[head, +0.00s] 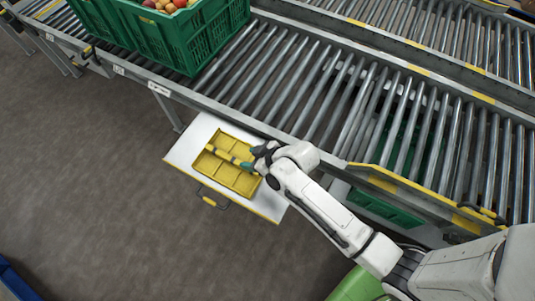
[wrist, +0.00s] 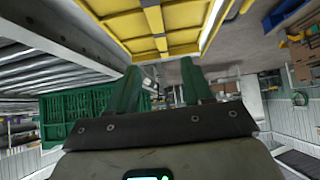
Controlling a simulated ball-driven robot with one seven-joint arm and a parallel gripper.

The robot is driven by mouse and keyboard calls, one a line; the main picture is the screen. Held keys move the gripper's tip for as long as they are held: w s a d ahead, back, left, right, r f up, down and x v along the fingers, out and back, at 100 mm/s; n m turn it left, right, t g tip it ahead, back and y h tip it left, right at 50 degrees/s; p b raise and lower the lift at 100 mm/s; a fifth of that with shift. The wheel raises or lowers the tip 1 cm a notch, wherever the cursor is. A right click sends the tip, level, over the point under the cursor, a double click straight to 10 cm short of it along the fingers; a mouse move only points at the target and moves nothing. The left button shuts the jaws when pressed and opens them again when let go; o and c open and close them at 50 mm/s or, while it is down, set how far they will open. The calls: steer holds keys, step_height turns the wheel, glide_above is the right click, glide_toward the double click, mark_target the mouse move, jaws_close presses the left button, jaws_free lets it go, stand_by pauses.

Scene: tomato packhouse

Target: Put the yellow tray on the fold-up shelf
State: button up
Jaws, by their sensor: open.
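The yellow tray (head: 223,176) is a shallow, divided tray with a bar across its middle. In the head view it lies flat on the white fold-up shelf (head: 184,147), which sticks out level from the conveyor's side. My gripper (head: 247,166) is at the tray's right side, by the end of the bar. In the wrist view my gripper (wrist: 160,66) has its two green fingers apart with nothing between them. The tray (wrist: 118,25) fills the top of that view, beyond the fingertips. I cannot tell whether a finger touches it.
The roller conveyor (head: 290,80) runs behind the shelf. A green crate (head: 205,50) of fruit stands on it at upper left. A yellow-handled latch (head: 210,199) is at the shelf's front edge. Green crates (head: 385,208) show below the conveyor. The floor (head: 85,200) at left is clear.

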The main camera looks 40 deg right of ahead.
steer(key=s+d+r+m+g+h, duration=0.1)
steer(key=s+r, duration=0.4)
steer(key=s, duration=0.6)
steer(key=s+d+r+m+g+h, duration=0.2)
steer(key=s+d+r+m+g, duration=0.1)
steer(key=s, duration=0.7)
steer(key=d+r+g, duration=0.1)
steer(key=r+g, duration=0.1)
steer(key=g, duration=0.1)
steer(key=shift+s+g, duration=0.3)
steer(key=shift+s, duration=0.05)
